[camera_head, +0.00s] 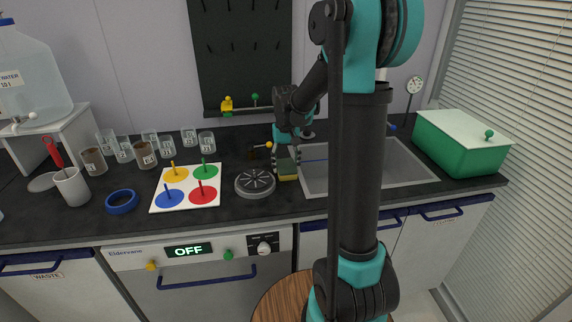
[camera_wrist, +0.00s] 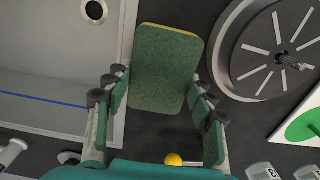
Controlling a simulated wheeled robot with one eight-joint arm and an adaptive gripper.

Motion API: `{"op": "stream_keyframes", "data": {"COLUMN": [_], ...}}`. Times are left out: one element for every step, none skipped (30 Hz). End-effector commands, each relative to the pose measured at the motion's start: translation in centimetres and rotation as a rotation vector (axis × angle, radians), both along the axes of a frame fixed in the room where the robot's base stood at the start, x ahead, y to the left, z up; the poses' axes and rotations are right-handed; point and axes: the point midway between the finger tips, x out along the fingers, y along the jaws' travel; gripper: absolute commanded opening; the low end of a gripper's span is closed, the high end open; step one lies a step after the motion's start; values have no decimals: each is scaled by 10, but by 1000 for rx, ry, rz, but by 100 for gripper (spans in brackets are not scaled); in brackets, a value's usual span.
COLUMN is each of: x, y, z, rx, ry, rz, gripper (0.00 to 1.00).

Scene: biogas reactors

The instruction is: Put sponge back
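The sponge (camera_head: 287,171), green on top with a yellow layer, is at the left edge of the sink, right of a round dark disc. In the wrist view the sponge (camera_wrist: 165,68) lies between and just beyond my fingertips, slightly turned relative to the fingers. My gripper (camera_head: 287,154) points down over it. In the wrist view my gripper (camera_wrist: 157,88) has its fingers spread on either side of the sponge, with what look like narrow gaps. Contact is not clear. The sponge's underside is hidden.
The sink (camera_head: 400,165) is right of the sponge. The round slotted disc (camera_head: 255,183) is close on its left. A white board with coloured discs (camera_head: 160,198), several glass jars (camera_head: 145,155) and a blue ring (camera_head: 122,201) are farther left. A green lidded box (camera_head: 460,150) stands right.

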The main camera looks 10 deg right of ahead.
Motion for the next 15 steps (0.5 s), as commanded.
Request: {"op": "stream_keyframes", "data": {"x": [0, 0, 0, 0, 0, 0, 0, 0, 0, 0, 0, 0, 0, 0, 0], "y": [0, 0, 0, 0, 0, 0, 0, 0, 0, 0, 0, 0, 0, 0, 0], "z": [0, 0, 0, 0, 0, 0, 0, 0, 0, 0, 0, 0, 0, 1, 2], "rx": [0, 0, 0, 0, 0, 0, 0, 0, 0, 0, 0, 0, 0, 0, 0], "ry": [0, 0, 0, 0, 0, 0, 0, 0, 0, 0, 0, 0, 0, 0, 0], "rz": [0, 0, 0, 0, 0, 0, 0, 0, 0, 0, 0, 0, 0, 0, 0], "gripper": [59, 63, 68, 72, 75, 75, 75, 75, 75, 75, 75, 75, 75, 75, 75]}}
